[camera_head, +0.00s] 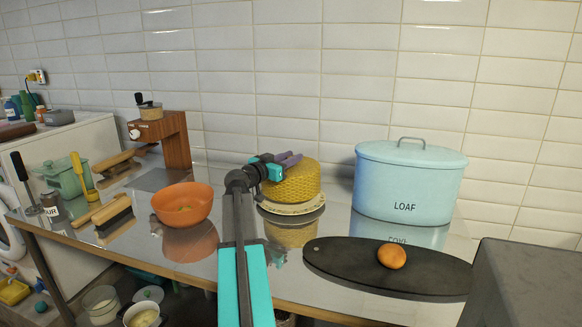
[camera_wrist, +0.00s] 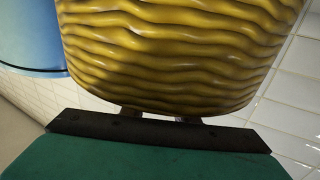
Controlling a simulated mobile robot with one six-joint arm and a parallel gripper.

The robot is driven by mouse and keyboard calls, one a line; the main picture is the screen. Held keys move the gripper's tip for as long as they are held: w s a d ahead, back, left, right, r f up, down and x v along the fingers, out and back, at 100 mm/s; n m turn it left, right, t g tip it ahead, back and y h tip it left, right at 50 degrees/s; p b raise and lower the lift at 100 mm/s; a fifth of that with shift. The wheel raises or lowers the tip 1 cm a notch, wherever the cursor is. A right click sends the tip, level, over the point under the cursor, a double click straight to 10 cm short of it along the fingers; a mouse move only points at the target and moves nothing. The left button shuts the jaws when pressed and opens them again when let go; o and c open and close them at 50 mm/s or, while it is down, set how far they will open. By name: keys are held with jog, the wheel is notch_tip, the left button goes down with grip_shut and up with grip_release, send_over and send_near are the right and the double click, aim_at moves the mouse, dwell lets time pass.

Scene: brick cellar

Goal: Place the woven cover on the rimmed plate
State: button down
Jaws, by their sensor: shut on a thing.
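The woven cover (camera_head: 300,187) is a yellow, round, basket-like dome. It is upright directly over the cream rimmed plate (camera_head: 290,209) on the shiny counter. I cannot tell whether it touches the plate or hangs slightly above it. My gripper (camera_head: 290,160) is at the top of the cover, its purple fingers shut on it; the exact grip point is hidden. In the wrist view the cover (camera_wrist: 180,50) fills the upper part, close to my gripper (camera_wrist: 160,115). The plate does not show there.
A blue LOAF tin (camera_head: 408,182) stands right of the plate. A dark oval board (camera_head: 340,262) with a brown bun (camera_head: 391,256) lies in front. An orange bowl (camera_head: 182,202) and a wooden grinder (camera_head: 165,138) are left. A tiled wall (camera_head: 300,100) closes the back.

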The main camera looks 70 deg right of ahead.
jog(key=shift+f, duration=1.55)
jog(key=shift+f, duration=0.15)
jog(key=c, duration=1.4)
grip_release()
jog(key=shift+r, duration=0.2)
jog(key=b+v, duration=0.1)
jog(key=v, duration=1.1)
